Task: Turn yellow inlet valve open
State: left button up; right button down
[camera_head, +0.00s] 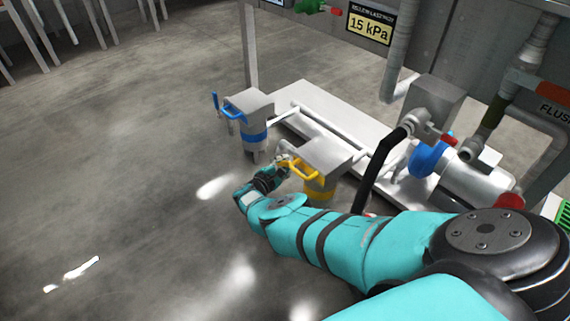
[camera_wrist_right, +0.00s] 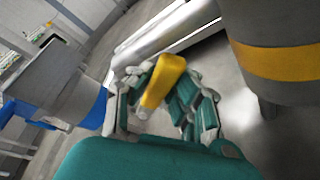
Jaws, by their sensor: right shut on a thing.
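The yellow inlet valve handle (camera_head: 304,171) sticks out from the left side of a grey box-topped housing with a yellow band (camera_head: 320,192). My right gripper (camera_head: 284,162) is at the outer end of this handle, reached by the teal arm from the lower right. In the right wrist view the yellow handle (camera_wrist_right: 163,80) lies between the fingers of my right gripper (camera_wrist_right: 160,95), which are shut on it. The yellow-banded housing (camera_wrist_right: 275,60) stands at the upper right there. My left gripper is not in view.
A similar unit with a blue handle (camera_head: 229,112) and blue band (camera_head: 254,138) stands to the left. A white platform (camera_head: 315,100) with pipes lies behind. A black pipe (camera_head: 376,170), a blue-collared pump (camera_head: 427,160) and a red lever (camera_head: 448,139) are at right. The floor at left is clear.

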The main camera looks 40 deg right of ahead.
jog(key=shift+w+r, duration=0.3)
jog(key=shift+r, duration=0.05)
jog(key=c, duration=1.2)
grip_release()
jog(key=shift+o, duration=0.2)
jog(key=shift+s+f, duration=0.1)
jog(key=shift+f, duration=0.05)
jog(key=shift+s+f, duration=0.1)
